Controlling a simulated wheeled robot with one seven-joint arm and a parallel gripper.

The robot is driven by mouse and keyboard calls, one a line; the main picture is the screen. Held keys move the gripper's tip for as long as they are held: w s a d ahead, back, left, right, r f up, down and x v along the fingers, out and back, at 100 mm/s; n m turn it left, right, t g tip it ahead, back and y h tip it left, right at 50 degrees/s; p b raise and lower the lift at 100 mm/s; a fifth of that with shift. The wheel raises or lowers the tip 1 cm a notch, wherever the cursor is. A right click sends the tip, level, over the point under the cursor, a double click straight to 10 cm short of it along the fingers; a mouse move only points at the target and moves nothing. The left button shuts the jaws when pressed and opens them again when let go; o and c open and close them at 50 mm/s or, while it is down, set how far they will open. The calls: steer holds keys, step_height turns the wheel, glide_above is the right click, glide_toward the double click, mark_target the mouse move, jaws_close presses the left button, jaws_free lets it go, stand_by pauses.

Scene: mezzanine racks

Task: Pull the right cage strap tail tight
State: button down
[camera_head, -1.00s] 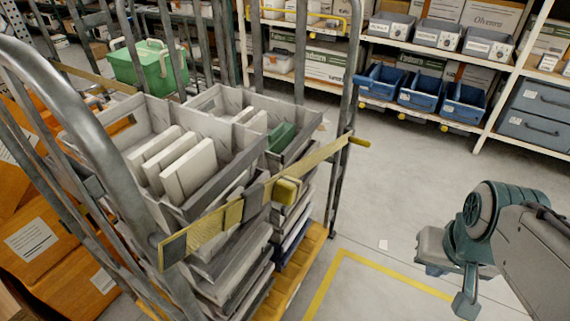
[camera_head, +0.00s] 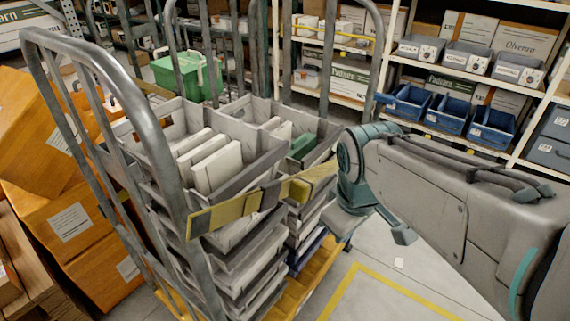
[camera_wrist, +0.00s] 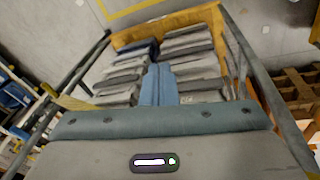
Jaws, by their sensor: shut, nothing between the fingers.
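A yellow strap (camera_head: 232,211) runs across the front of the roll cage (camera_head: 150,115), rising from the left post towards the right. A grey buckle-like piece (camera_head: 270,197) sits near its middle, with a yellow lump beside it (camera_head: 299,189) that may be the tail. My arm hides the strap's right end. In the wrist view my gripper (camera_wrist: 158,70) is shut and empty, its blue fingers together and pointing at the stacked grey trays (camera_wrist: 190,68). A yellow strip (camera_wrist: 76,103), apparently strap, lies left of the fingers.
Grey totes with white items (camera_head: 216,166) fill the cage. Orange boxes (camera_head: 75,222) stand left of it. Shelves with blue bins (camera_head: 447,113) stand behind right. A yellow line (camera_head: 395,290) marks the open floor in front.

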steer(key=w+a+r+n+h+p, duration=0.1)
steer(key=w+a+r+n+p, duration=0.1)
steer(key=a+r+n, duration=0.6)
steer(key=w+a+r+n+p, duration=0.25)
steer(key=a+r+n, duration=0.2)
steer(key=n, duration=0.85)
glide_above(296, 201)
steer(key=s, duration=0.2)
steer(key=f, duration=0.7)
steer(key=a+f, duration=0.1)
steer(key=f, duration=0.3)
steer(key=shift+w, duration=0.25)
steer(key=shift+w+d+f, duration=0.15)
steer(key=shift+w+d, duration=0.1)
steer(key=shift+w, duration=0.05)
